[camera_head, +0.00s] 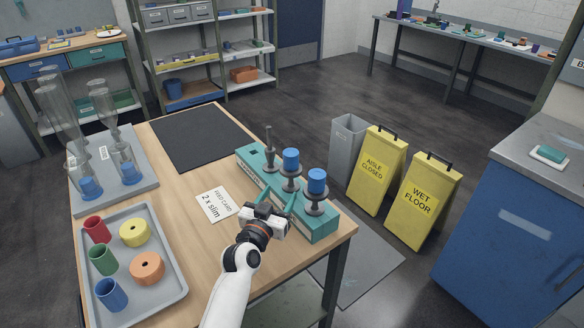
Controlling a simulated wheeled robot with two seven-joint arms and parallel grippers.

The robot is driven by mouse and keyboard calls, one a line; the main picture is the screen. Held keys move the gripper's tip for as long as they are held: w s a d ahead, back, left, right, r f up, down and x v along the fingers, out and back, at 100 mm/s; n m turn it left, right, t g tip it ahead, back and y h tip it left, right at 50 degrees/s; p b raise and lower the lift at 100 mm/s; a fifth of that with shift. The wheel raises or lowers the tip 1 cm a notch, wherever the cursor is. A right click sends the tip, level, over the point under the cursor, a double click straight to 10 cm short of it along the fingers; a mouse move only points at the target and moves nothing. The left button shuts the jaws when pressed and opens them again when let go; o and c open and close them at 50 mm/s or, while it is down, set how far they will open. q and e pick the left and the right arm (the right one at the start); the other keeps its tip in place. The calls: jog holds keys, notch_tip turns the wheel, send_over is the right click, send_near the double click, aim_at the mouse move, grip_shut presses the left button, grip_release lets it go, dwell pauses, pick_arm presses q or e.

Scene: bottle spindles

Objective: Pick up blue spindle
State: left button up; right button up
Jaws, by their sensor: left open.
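A teal rack (322,222) stands along the right side of the wooden table. It bears three upright dark spindles. The far one (269,150) is bare, the middle one carries a blue cylinder (291,160), and the near one carries another blue cylinder (317,181). A third blue piece (110,294) lies in the grey tray at the lower left, with red, green, yellow and orange pieces. My left gripper (279,194) is open and empty, its teal fingers in front of the rack, below the two blue-topped spindles. My right gripper is out of view.
A grey tray (180,288) lies front left and a grey stand with clear bottles (62,115) behind it. A white card (214,204) and a black mat (196,138) lie mid-table. Yellow floor signs (378,170) and a blue cabinet (510,240) stand right.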

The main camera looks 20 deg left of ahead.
aim_at(289, 177)
pick_arm(q)
jog(key=shift+w+d+f, duration=0.1)
jog(key=shift+w, duration=1.1)
jog(key=shift+w+r, duration=0.2)
jog(key=shift+w, duration=0.45)
jog(key=shift+w+r, duration=0.15)
jog(key=shift+w, duration=0.45)
jog(key=shift+w+d+f, duration=0.1)
jog(key=shift+w+d, duration=0.05)
jog(key=shift+w, duration=1.3)
jog(key=c, duration=1.3)
grip_shut()
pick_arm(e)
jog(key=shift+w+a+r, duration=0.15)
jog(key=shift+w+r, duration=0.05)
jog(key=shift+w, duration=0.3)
